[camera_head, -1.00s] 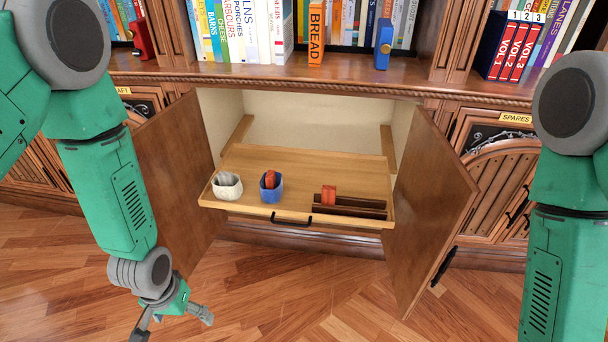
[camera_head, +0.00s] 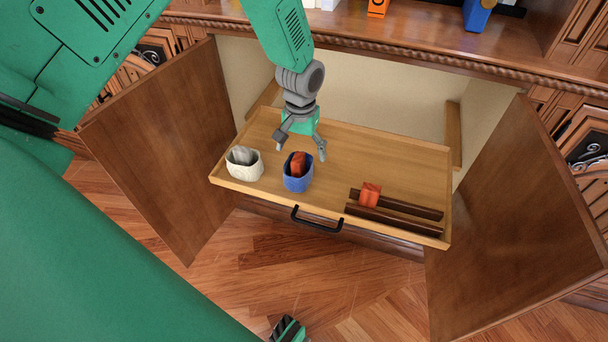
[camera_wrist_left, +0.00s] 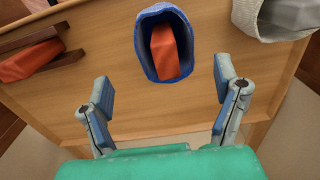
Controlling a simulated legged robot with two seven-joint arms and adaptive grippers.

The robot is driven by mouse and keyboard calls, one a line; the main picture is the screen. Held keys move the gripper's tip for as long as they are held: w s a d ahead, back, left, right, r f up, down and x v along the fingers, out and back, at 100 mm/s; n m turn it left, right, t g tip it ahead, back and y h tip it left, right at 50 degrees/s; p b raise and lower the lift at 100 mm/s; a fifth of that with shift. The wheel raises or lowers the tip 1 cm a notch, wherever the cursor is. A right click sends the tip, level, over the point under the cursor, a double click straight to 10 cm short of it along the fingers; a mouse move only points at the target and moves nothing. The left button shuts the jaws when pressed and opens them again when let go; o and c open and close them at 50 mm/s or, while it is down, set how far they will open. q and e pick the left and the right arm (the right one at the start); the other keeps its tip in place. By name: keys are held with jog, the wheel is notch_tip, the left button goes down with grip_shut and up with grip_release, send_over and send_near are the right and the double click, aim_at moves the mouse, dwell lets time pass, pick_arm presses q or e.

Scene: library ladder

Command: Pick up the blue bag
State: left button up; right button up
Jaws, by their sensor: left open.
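The blue bag (camera_head: 298,183) stands upright and open-topped on the pulled-out wooden drawer tray (camera_head: 330,203), with an orange-red block (camera_head: 298,163) inside it. It also shows at the top middle of the left wrist view (camera_wrist_left: 147,58). My left gripper (camera_head: 301,155) is open and empty, just behind the bag on the cabinet side and apart from it. In the left wrist view its two fingers (camera_wrist_left: 165,98) are spread to either side below the bag. My right gripper is not clearly in view; a dark-tipped part shows at the bottom edge.
A white bag (camera_head: 244,165) stands left of the blue one. Dark rails (camera_head: 400,222) with an orange-red block (camera_head: 369,194) lie at the tray's right. Open cabinet doors flank the tray, left (camera_head: 160,150) and right (camera_head: 520,230). The shelf ledge (camera_head: 400,48) is above.

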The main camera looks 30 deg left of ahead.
aim_at(299, 156)
pick_arm(q)
jog(key=f, duration=0.3)
jog(key=shift+a+b, duration=0.3)
jog(key=shift+a, duration=0.05)
jog(key=shift+a+f, duration=0.25)
jog(key=shift+f, duration=0.25)
jog(key=f+b, duration=0.1)
jog(key=f, duration=0.2)
jog(key=f+b, duration=0.1)
jog(key=shift+s+d+f+b, duration=0.2)
jog(key=shift+d+f+b, duration=0.15)
jog(key=shift+d+f, duration=0.05)
jog(key=shift+a+r, duration=0.1)
jog(key=shift+a, duration=0.05)
pick_arm(e)
jog(key=f, duration=0.3)
jog(key=shift+a+f, duration=0.25)
pick_arm(q)
jog(key=c, duration=0.5)
jog(key=shift+a, duration=0.1)
jog(key=c, duration=0.8)
